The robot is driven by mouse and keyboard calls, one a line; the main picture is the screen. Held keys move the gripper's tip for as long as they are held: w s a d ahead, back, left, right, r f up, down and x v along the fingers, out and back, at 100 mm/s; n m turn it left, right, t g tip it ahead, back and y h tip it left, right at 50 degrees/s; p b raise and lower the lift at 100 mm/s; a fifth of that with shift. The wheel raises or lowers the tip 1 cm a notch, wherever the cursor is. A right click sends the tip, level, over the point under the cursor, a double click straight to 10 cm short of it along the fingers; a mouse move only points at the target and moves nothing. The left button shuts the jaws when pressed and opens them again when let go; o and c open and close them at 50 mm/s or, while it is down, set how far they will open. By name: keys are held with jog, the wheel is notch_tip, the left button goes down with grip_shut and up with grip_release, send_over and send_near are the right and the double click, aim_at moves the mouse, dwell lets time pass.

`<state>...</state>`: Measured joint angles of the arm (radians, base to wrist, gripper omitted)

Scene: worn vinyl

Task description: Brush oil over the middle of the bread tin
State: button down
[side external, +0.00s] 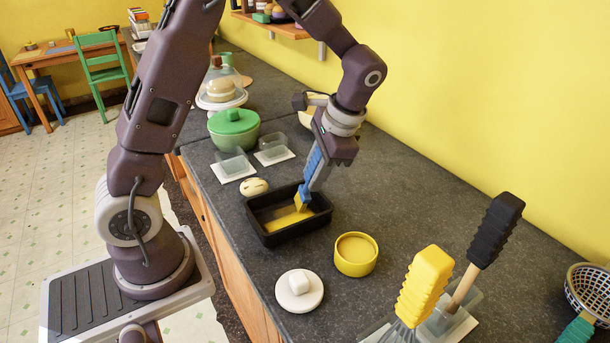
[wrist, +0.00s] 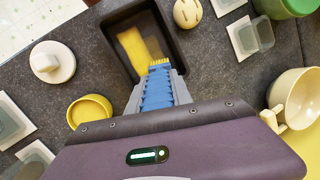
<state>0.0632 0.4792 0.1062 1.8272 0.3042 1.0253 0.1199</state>
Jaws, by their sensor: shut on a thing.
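The black bread tin (side external: 265,232) stands on the dark counter, with a yellow oil patch (side external: 279,218) on its floor. In the wrist view the tin (wrist: 177,38) shows a bright yellow patch (wrist: 133,47) and a browner area beside it. My gripper (side external: 317,170) is shut on a brush with a blue handle (side external: 312,165) and yellow bristles (side external: 303,199). The brush is tilted, its bristles inside the tin at or near the floor; contact is not clear. My gripper (wrist: 158,95) covers part of the tin in the wrist view. A yellow bowl (side external: 356,254) stands beside the tin.
A white lid (side external: 299,291) lies in front, and a bun (side external: 254,187) sits behind the tin. A green pot (side external: 234,128) and clear boxes (side external: 232,165) stand further back. Tall yellow-handled (side external: 425,285) and black-handled (side external: 496,230) tools stand at front right. Counter right of the tin is clear.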

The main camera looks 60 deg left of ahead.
jog(key=shift+w, duration=0.95)
jog(key=shift+s, duration=0.15)
jog(key=shift+s+a, duration=0.1)
jog(key=shift+s, duration=2.45)
jog(key=s, duration=0.5)
jog(key=shift+s+a, duration=0.15)
